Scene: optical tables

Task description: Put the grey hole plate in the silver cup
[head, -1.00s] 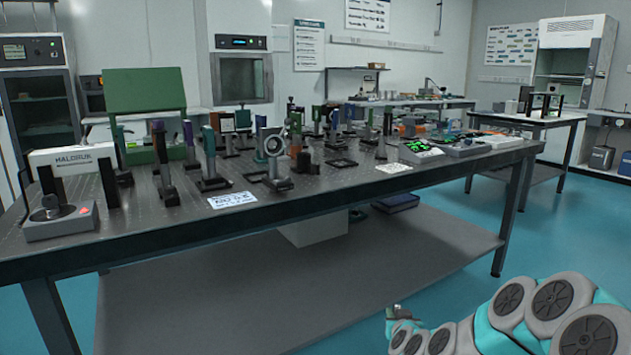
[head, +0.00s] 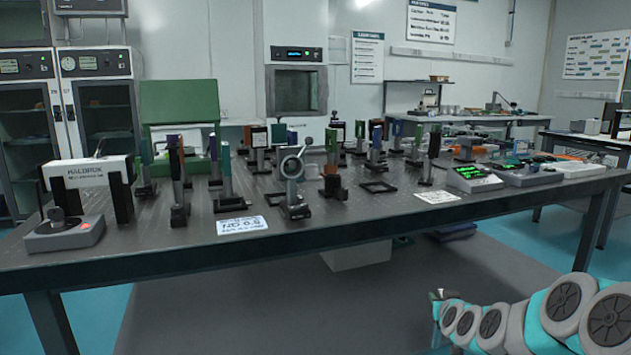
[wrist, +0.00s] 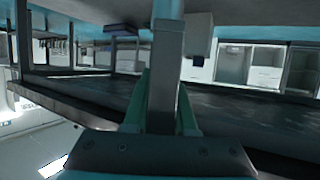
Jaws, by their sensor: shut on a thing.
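My gripper (wrist: 164,92) shows in the wrist view with its two teal fingers closed on both sides of a long grey bar-like thing (wrist: 167,55). The thing stands out straight beyond the fingertips. I see no holes in it from this side, so I cannot tell whether it is the grey hole plate. In the head view my arm reaches in from the lower right, low in front of the table, and the gripper is small and mostly hidden there. I cannot make out a silver cup in either view.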

